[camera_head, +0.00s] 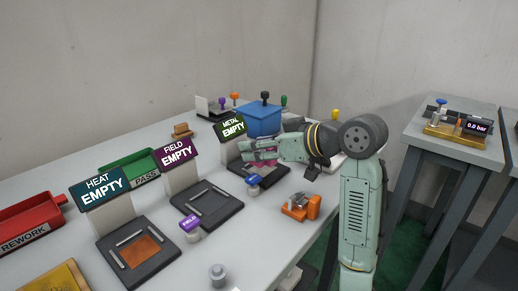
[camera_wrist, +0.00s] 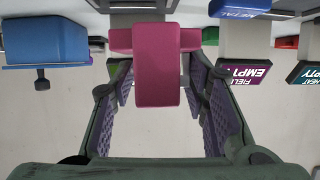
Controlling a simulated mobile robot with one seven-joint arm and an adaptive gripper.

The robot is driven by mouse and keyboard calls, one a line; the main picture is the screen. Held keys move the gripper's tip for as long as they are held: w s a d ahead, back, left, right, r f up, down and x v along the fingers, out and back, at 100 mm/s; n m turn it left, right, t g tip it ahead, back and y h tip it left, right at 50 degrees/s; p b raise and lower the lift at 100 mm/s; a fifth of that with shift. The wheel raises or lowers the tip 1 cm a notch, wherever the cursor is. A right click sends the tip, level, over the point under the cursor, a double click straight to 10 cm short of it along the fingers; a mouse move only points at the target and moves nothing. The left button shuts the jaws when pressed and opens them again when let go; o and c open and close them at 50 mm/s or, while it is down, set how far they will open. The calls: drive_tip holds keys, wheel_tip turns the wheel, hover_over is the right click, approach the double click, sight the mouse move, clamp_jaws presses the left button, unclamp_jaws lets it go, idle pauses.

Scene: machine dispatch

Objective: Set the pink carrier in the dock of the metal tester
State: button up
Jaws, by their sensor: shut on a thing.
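The pink carrier (camera_wrist: 155,78) is held between the two fingers of my gripper (camera_wrist: 160,92) in the wrist view, with its wider end beyond the fingertips. In the head view my gripper (camera_head: 259,151) is shut on it above the metal tester's dock, and only bits of pink show around the fingers. The metal tester (camera_head: 231,126) has a green sign reading METAL EMPTY. Its dark dock (camera_head: 236,171) is largely hidden by my gripper. I cannot tell whether the carrier touches the dock.
The field tester (camera_head: 176,153) and heat tester (camera_head: 103,186) stand to the left, both reading EMPTY. A blue box (camera_head: 259,118) stands behind my gripper. A blue-topped button (camera_head: 253,182) and an orange fixture (camera_head: 300,206) are in front. Red and green trays lie left.

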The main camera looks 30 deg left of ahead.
drive_tip(key=shift+w+a, duration=0.5)
drive_tip(key=shift+w, duration=0.3)
drive_tip(key=f, duration=0.1)
drive_tip(key=f+p, duration=0.1)
drive_tip(key=f, duration=0.1)
drive_tip(key=shift+w+a+f, duration=0.2)
drive_tip(key=shift+w+a, duration=0.05)
drive_tip(key=shift+w, duration=0.15)
drive_tip(key=shift+f, duration=0.2)
drive_tip(key=shift+f, duration=0.15)
drive_tip(key=o, duration=1.4)
drive_tip(key=shift+c, duration=0.2)
drive_tip(key=shift+d+r, duration=0.15)
drive_tip(key=shift+r, duration=0.1)
drive_tip(key=w+b+v, duration=0.1)
drive_tip(key=v, duration=1)
drive_tip(key=shift+s+d+b, duration=0.35)
drive_tip(key=shift+s, duration=0.15)
